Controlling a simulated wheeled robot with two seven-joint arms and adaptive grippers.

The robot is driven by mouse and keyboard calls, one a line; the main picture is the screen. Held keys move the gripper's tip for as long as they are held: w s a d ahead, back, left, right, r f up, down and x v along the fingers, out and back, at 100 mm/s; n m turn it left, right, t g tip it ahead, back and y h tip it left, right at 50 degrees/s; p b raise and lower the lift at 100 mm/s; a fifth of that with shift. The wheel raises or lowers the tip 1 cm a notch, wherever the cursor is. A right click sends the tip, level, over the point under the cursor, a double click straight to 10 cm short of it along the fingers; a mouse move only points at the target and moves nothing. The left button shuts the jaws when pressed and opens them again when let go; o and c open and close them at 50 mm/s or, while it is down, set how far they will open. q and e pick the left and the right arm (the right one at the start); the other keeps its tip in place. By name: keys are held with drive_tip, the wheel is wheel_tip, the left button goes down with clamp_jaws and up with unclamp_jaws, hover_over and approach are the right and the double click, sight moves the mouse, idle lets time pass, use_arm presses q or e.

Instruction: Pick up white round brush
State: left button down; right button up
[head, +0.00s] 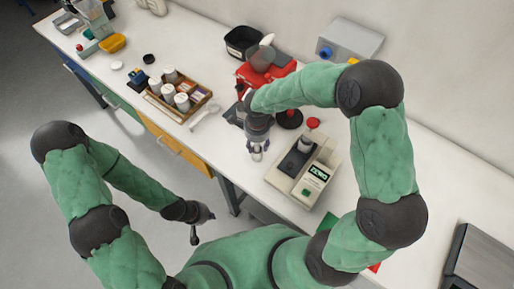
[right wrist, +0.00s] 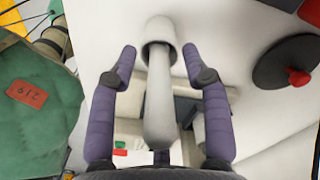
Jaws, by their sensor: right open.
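The white round brush (right wrist: 160,95) appears as a white piece with a round, cup-like end and a tapered handle pointing toward the right wrist camera. My right gripper (right wrist: 159,62) is open, with one purple finger on each side of it and gaps between. In the head view, my right gripper (head: 257,146) points down over the worktop, with the white brush end (head: 257,156) just below it; the rest is hidden. My left gripper (head: 196,228) hangs empty over the floor in front of the table, and its finger opening is unclear.
A beige device with a display (head: 305,170) stands right of my right gripper. A red device (head: 264,78) and a black bin (head: 243,41) are behind. A wooden tray of white containers (head: 205,96) and a white scoop-like tool (head: 207,114) lie left.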

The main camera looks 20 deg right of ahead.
clamp_jaws()
drive_tip(key=shift+r, duration=0.2)
